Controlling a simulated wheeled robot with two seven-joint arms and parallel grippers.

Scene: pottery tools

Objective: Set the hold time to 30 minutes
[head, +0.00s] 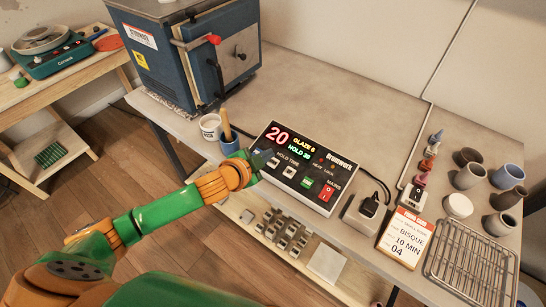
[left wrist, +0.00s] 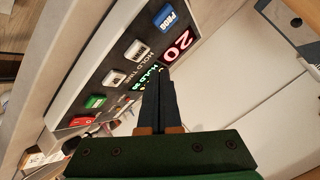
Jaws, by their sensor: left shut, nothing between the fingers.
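The kiln controller (head: 318,150) is a white box with a dark face on the table. Its display shows a large red 20, GLAZE 6, and a small green line that looks like HOLD 30. Two pale HOLD TIME buttons (head: 289,172) sit below the display; they also show in the left wrist view (left wrist: 115,77). A blue PROG button (left wrist: 172,18) is at the panel's end, partly covered by my gripper in the head view. My left gripper (head: 261,159) is shut and empty at the controller's left end. In the left wrist view its fingers (left wrist: 156,84) overlap the display; contact cannot be told.
A green button (head: 307,182) and red mains switch (head: 326,192) are on the same panel. The blue kiln (head: 190,50) stands behind left. A white mug (head: 210,127) and blue cup (head: 229,143) are close by.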

